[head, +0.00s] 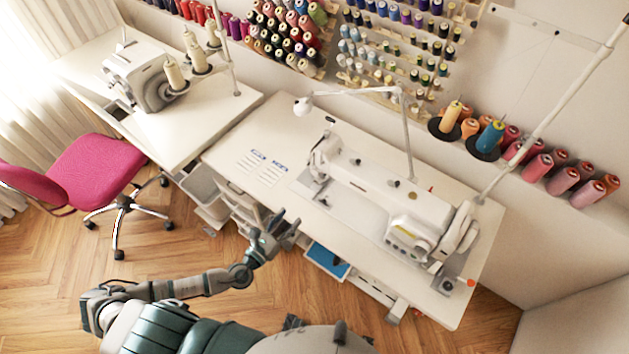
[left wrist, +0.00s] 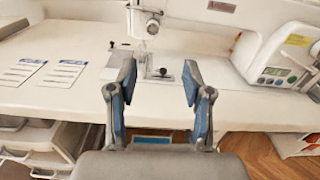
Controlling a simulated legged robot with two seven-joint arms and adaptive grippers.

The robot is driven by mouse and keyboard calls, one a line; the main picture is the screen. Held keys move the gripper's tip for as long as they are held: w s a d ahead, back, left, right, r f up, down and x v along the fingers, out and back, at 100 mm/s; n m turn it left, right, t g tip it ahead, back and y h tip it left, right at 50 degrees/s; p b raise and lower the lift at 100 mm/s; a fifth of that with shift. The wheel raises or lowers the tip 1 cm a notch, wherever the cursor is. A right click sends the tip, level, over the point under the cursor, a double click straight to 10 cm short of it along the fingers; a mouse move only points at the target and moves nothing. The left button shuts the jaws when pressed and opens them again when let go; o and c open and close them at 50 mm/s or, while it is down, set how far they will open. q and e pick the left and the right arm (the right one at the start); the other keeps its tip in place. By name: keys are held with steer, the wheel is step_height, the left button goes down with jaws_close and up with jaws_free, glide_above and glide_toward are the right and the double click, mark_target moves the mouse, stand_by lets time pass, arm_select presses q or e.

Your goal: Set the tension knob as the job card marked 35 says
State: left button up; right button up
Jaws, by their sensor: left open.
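A white sewing machine (head: 385,190) stands on the right-hand table (head: 235,145). Two white job cards with blue headings lie flat on the table left of it, one (head: 250,161) beside the other (head: 272,172); both also show in the left wrist view (left wrist: 18,74) (left wrist: 62,73). Their numbers are too small to read. A small round metal part (left wrist: 152,27) on the machine head may be the tension knob; its setting cannot be read. My left gripper (head: 287,229) is open and empty at the table's front edge, its fingers (left wrist: 158,82) apart. My right gripper is out of view.
A lamp arm (head: 407,135) rises behind the machine. A control panel (left wrist: 277,72) sits at its right end. Drawers (left wrist: 40,150) hang under the table's left side. A pink chair (head: 95,170) stands left. Bare tabletop surrounds the cards.

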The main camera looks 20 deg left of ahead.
arm_select(q)
steer(key=p, duration=0.1)
glide_toward(315, 182)
steer(key=a+x, duration=0.1)
steer(key=x, duration=0.4)
steer(key=w+d, duration=0.2)
steer(key=w, duration=0.1)
steer(key=shift+d, duration=0.2)
steer(key=shift+w+d+r, duration=0.15)
steer(key=shift+d, duration=0.4)
steer(key=shift+a, duration=0.6)
steer(key=c, duration=0.9)
jaws_close()
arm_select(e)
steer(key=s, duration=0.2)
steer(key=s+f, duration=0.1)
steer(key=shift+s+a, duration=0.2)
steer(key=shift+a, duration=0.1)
